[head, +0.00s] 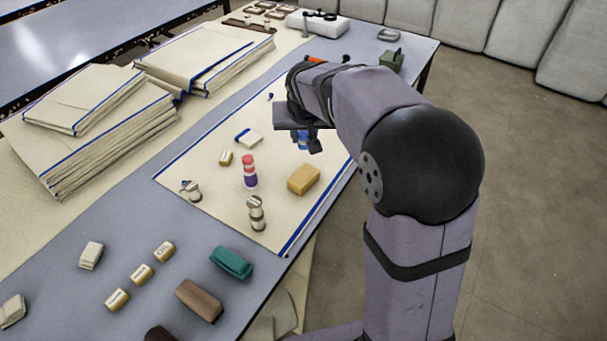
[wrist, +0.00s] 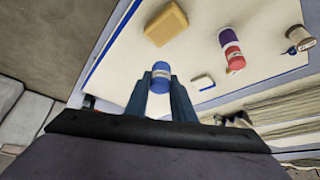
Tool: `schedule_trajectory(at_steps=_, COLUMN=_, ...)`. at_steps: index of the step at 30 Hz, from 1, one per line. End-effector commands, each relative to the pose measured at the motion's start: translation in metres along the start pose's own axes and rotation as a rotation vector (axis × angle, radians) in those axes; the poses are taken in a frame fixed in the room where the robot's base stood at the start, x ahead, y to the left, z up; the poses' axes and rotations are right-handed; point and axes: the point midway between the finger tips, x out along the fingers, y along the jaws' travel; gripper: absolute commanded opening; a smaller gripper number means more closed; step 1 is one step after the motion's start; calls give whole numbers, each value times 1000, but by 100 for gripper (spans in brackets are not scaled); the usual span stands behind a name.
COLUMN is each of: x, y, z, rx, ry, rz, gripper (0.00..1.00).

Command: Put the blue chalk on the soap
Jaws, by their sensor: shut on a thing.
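The blue chalk (wrist: 160,75) is a short blue cylinder with a pale band. In the wrist view my gripper (wrist: 165,92) is shut on it, with a finger on either side. In the head view my gripper (head: 302,146) is over the cloth's right part, and the blue chalk (head: 303,138) shows partly behind it. A tan-yellow block (head: 303,179), which looks like the soap, lies on the cloth nearer the camera than my gripper. In the wrist view this block (wrist: 166,23) lies beyond the chalk, apart from it. Its top is bare.
On the cloth (head: 215,152) stand a red and purple cylinder (head: 249,171), a white block with a blue edge (head: 249,139), a small tan piece (head: 226,158) and spools (head: 256,213). Several blocks, including a green one (head: 231,262), lie at the front. Folded cloth stacks (head: 105,135) fill the left.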

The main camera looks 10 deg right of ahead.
Motion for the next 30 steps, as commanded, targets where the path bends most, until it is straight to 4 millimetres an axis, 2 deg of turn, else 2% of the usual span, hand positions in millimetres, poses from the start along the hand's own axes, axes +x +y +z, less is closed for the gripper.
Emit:
schedule_trajectory(at_steps=7, x=6, y=0, z=4, rx=5, ry=-2, rz=5, gripper=0)
schedule_trajectory(at_steps=18, x=50, y=0, z=29, rx=5, ry=-3, rz=5, gripper=0)
schedule_trajectory(at_steps=26, x=55, y=0, z=32, rx=5, ry=-1, rz=5, gripper=0)
schedule_trajectory(at_steps=30, x=64, y=0, z=37, rx=5, ry=-2, rz=4, gripper=0)
